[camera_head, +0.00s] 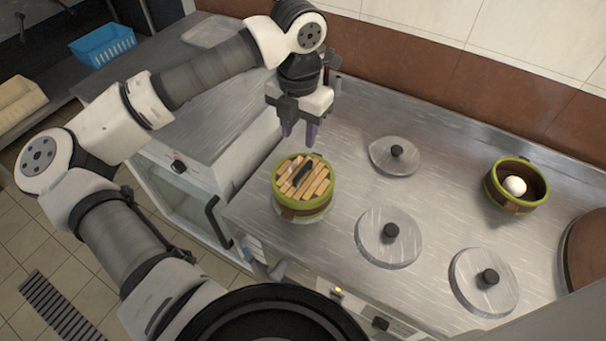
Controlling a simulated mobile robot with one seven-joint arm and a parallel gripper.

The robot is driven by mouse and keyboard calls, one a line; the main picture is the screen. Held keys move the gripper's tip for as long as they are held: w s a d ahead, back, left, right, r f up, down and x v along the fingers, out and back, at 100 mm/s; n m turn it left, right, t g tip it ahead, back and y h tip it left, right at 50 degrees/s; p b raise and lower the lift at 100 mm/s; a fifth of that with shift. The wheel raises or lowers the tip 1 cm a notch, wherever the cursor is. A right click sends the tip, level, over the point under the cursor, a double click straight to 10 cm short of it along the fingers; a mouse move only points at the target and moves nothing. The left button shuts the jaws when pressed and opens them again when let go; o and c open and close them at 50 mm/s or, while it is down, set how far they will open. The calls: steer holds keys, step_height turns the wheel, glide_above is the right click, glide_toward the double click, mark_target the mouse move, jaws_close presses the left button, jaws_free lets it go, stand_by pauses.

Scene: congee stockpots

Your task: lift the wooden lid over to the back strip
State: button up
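The wooden lid (316,182) is made of light slats with a dark handle (303,173) across it. It sits on a green-rimmed wooden pot (300,210) at the front left of the steel counter. My gripper (299,134) points down above and slightly behind the lid, apart from it. Its two purple-tipped fingers are spread with nothing between them. The back strip of the counter (440,118) runs along the brown tiled wall and is partly hidden behind my arm on the left.
Several round metal lids with black knobs lie on the counter, one (396,157) right of my gripper. A green-rimmed pot (511,187) holding a white ball stands at the back right. A brown round thing (584,254) is at the right edge. A blue basket (103,45) is far left.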

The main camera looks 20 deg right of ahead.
steer(key=p, duration=0.1)
glide_above(302, 171)
steer(key=f, duration=0.6)
steer(key=shift+s+a+f, duration=0.2)
steer(key=shift+a+f, duration=0.05)
steer(key=shift+f, duration=0.15)
steer(key=f+p, duration=0.1)
steer(key=f, duration=0.2)
steer(key=f+p, duration=0.1)
steer(key=shift+w+d+f+p, duration=0.1)
steer(key=shift+d+f+p, duration=0.05)
steer(key=shift+d+p, duration=0.15)
steer(key=shift+a+f, duration=0.1)
steer(key=shift+f, duration=0.55)
jaws_close()
